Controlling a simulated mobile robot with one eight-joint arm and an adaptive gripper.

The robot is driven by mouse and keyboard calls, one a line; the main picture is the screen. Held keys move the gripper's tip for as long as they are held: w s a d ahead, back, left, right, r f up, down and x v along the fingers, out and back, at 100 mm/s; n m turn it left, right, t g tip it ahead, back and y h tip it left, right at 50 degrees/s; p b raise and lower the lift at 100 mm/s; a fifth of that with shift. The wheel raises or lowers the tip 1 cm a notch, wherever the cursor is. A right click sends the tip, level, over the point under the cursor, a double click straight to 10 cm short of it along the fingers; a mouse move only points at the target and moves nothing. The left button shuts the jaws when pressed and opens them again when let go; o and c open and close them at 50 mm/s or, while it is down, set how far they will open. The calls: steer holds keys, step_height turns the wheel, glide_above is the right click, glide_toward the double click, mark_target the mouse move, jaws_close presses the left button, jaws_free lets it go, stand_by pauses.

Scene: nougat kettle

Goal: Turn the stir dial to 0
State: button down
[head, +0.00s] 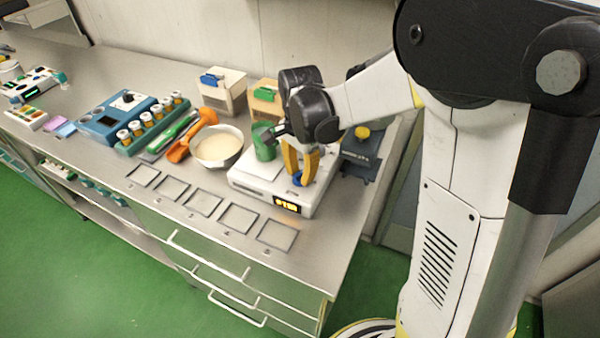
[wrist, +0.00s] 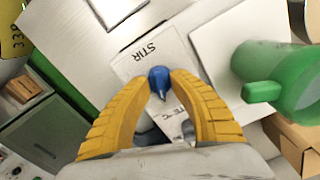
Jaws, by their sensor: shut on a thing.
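The stir dial (wrist: 158,78) is a small blue knob on a white panel beside the printed word STIR in the wrist view. Its pale pointer mark points toward the bottom of that view. My gripper (wrist: 160,86) has its two yellow fingers shut on the dial, one on each side. In the head view my gripper (head: 298,179) points down at the right part of the white hotplate stirrer (head: 258,188). The stirrer's front display (head: 288,205) shows yellow characters too small to read. The scale marks around the dial cannot be made out.
A green mug (head: 264,143) stands beside my gripper and shows close by in the wrist view (wrist: 280,75). A bowl of pale contents (head: 218,147) stands left of the stirrer. A dark device (head: 360,152) is to its right. Several square frames (head: 238,219) lie along the bench front.

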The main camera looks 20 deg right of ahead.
steer(key=n, duration=0.8)
steer(key=shift+n, duration=0.4)
steer(key=n, duration=0.4)
steer(key=shift+s+n, duration=0.1)
steer(key=shift+n, duration=0.2)
steer(key=n, duration=0.4)
steer(key=shift+p, duration=0.3)
steer(key=c, duration=1)
jaws_free()
